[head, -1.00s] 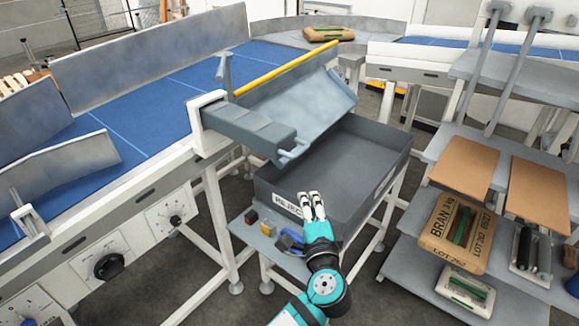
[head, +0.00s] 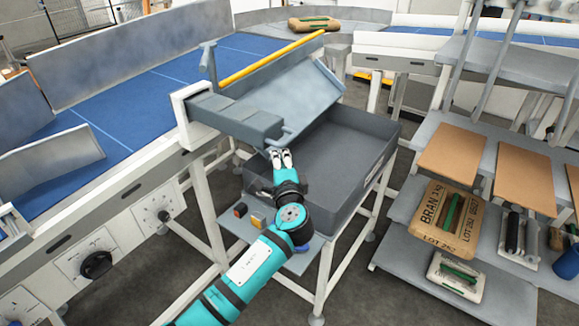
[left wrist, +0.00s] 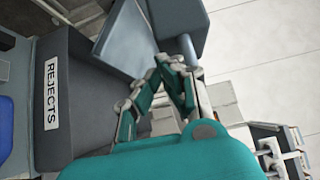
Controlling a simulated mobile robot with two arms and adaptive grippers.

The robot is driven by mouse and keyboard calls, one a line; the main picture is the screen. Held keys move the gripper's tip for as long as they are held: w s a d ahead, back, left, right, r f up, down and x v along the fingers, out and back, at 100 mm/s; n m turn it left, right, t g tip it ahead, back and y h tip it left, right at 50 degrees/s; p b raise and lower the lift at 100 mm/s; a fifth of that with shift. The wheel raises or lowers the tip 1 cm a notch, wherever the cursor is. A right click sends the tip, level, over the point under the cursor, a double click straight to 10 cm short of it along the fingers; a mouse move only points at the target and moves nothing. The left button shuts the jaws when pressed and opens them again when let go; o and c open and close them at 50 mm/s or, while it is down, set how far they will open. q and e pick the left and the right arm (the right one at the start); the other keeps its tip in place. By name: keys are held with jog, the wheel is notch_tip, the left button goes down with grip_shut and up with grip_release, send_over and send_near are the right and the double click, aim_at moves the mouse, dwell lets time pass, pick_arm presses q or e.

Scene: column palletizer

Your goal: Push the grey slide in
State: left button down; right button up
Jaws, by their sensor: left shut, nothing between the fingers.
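The grey slide (head: 236,118) sticks out from a white frame on the conveyor's side, with a bar handle (head: 284,138) at its outer end. A sloped grey plate (head: 285,95) lies beside it, over the reject bin. My left gripper (head: 280,154) is shut and empty, just below the handle in the head view. In the left wrist view its fingertips (left wrist: 177,62) are close to the handle (left wrist: 190,48). I cannot tell whether they touch. My right gripper is not in view.
The dark grey reject bin (head: 372,148) stands on a white stand under the plate. The blue conveyor belt (head: 110,98) is at left, with a yellow bar (head: 270,57) along its edge. Shelves at right hold a bran sack (head: 447,220) and brown boards (head: 452,150).

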aim_at(199, 121)
pick_arm(q)
jog(key=shift+w+a, duration=0.2)
jog(key=shift+a, duration=0.2)
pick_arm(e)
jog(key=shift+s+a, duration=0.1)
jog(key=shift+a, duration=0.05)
